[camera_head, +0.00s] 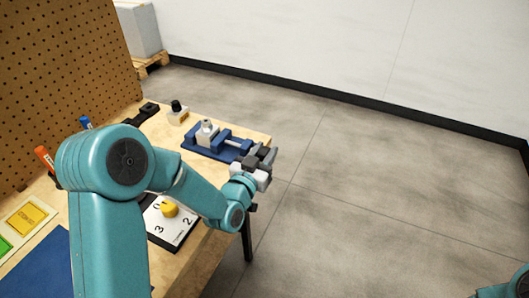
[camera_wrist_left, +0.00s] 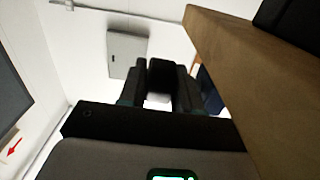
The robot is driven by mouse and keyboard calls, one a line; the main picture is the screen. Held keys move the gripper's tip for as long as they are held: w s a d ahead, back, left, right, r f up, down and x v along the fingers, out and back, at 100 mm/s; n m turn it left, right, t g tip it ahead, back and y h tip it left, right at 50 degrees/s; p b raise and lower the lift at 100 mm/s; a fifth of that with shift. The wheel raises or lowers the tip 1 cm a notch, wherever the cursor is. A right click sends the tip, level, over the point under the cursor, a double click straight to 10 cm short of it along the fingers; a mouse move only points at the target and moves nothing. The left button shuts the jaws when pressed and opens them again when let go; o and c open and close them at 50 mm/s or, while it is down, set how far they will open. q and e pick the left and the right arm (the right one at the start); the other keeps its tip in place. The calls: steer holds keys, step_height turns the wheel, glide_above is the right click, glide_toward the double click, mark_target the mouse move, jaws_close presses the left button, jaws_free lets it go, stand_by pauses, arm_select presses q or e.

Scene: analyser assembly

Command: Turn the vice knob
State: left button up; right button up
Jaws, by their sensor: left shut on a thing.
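The blue vice (camera_head: 199,146) stands near the right edge of the wooden table, with a light grey block held at its left part. My left gripper (camera_head: 265,158) is at the vice's right end, by the table edge, shut on the vice knob. The knob is mostly hidden by the fingers in the head view. In the left wrist view the gripper (camera_wrist_left: 162,88) shows two dark fingers with a dark piece, seemingly the knob, between them. My right gripper is out of view; only a bit of its teal arm shows at the bottom right.
A white dial plate with a yellow knob (camera_head: 169,209) lies in front of the vice, under my left arm. A block with a black knob (camera_head: 177,112) stands behind. A pegboard (camera_head: 60,70) rises at the left. Open floor (camera_head: 380,200) lies to the right.

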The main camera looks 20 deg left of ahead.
arm_select(q)
steer(key=shift+r, duration=0.1)
steer(key=shift+r+g+p, duration=0.2)
steer(key=shift+g+p, duration=0.6)
steer(key=shift+p, duration=0.3)
steer(key=g+p, duration=0.4)
steer(key=p, duration=0.2)
steer(key=shift+w+g+p, duration=0.1)
steer(key=shift+g+p, duration=0.2)
steer(key=shift+p, duration=0.1)
steer(key=shift+f+g+p, duration=0.25)
steer(key=shift+g+p, duration=0.15)
steer(key=shift+p, duration=0.3)
steer(key=o, duration=0.7)
steer(key=p+v, duration=0.1)
steer(key=v, duration=1.5)
steer(key=shift+d, duration=0.15)
